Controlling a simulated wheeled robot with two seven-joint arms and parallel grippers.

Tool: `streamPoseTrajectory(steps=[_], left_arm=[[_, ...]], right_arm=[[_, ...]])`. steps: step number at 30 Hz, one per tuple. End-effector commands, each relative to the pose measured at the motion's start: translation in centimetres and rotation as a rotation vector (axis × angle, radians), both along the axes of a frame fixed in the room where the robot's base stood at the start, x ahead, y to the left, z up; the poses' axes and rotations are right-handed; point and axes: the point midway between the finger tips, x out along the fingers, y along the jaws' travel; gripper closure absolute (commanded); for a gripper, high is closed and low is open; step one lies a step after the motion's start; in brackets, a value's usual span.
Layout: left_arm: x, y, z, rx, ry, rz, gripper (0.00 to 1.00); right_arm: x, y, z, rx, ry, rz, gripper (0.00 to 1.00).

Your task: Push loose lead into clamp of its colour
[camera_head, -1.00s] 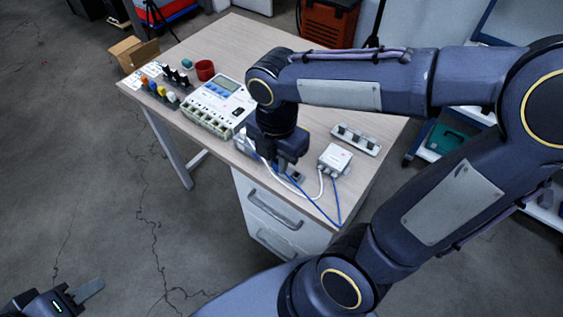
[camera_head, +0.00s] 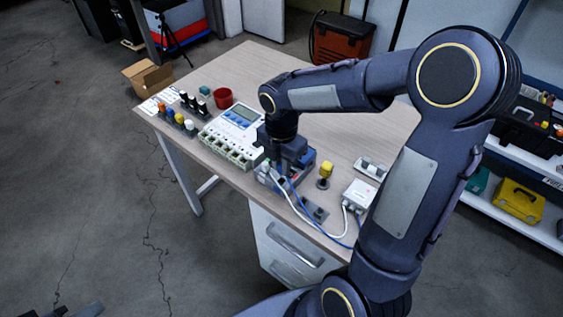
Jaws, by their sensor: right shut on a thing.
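A white sensor box (camera_head: 360,194) lies near the table's right edge. A white lead (camera_head: 297,206) and a blue lead (camera_head: 318,229) run from it toward my right gripper. My right gripper (camera_head: 277,174) points down and is shut on the blue lead's end, though its fingers partly hide the end. It is at the front of a block with a blue side (camera_head: 302,166), which my gripper mostly covers. The white lead ends at the block's front left; the clamp colours are too small to tell. Of my left gripper, only a piece (camera_head: 88,310) shows at the bottom left edge.
A white meter unit (camera_head: 232,128) stands left of the gripper. A red cup (camera_head: 223,97) and several coloured pieces stand at the back left. The far middle of the table (camera_head: 270,68) is clear.

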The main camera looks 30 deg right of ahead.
Motion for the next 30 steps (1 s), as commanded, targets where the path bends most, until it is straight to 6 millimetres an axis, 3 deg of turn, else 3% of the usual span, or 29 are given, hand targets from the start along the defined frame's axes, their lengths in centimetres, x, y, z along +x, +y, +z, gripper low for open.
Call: streamPoseTrajectory(steps=[3,5,30], left_arm=[[0.0,0.0,-1.72,0.0,0.0,0.0,0.64],[-0.02,-0.01,-1.01,0.0,0.001,0.0,0.64],[0.0,0.0,-1.01,0.0,0.0,0.0,0.64]], right_arm=[[-0.02,0.01,-1.78,0.0,0.0,0.0,1.0],[-0.01,0.02,-1.02,0.0,0.0,0.0,1.0],[-0.03,0.01,-1.43,0.0,0.0,0.0,1.0]])
